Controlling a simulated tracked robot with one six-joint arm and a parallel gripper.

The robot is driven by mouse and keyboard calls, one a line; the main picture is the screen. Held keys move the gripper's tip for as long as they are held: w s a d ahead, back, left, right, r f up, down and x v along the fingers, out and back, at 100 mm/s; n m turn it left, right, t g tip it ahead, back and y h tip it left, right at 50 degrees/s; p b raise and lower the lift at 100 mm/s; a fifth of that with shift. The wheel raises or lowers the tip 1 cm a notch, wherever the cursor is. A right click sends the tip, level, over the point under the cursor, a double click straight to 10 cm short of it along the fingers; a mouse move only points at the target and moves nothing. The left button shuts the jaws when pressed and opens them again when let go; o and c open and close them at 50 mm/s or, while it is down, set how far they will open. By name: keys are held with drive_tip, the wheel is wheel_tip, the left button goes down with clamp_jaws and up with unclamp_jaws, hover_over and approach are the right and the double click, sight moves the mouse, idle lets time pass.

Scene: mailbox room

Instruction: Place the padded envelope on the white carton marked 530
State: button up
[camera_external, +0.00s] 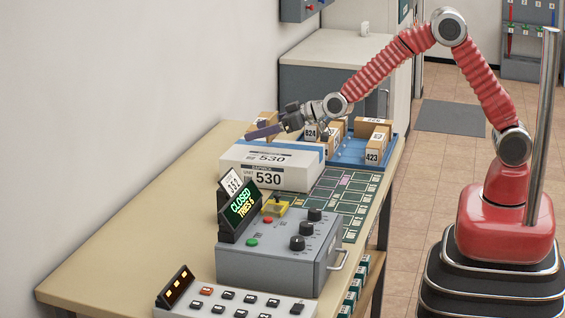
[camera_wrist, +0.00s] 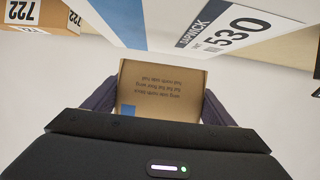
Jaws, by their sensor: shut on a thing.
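The white carton marked 530 (camera_external: 285,177) stands on the table, with a blue stripe and labels on it. In the wrist view its labelled white face (camera_wrist: 232,30) fills the upper part. My gripper (camera_external: 262,131) is above the carton's far left side in the external view. It is shut on the padded envelope (camera_wrist: 160,88), a brown piece with printed lines and a blue square, seen between the fingers in the wrist view.
A blue tray (camera_external: 352,152) with several brown cartons stands behind the white carton. A carton marked 722 (camera_wrist: 43,13) shows at the wrist view's upper left. A grey control box (camera_external: 280,255) with a CLOSED display (camera_external: 241,207) stands in front. The table's left side (camera_external: 150,235) is clear.

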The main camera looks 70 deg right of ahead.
sight(261, 150)
drive_tip(key=shift+f, duration=1.85)
drive_tip(key=shift+f, duration=0.1)
drive_tip(key=o, duration=1.1)
drive_tip(key=shift+c, duration=0.2)
drive_tip(key=shift+v, duration=6.05)
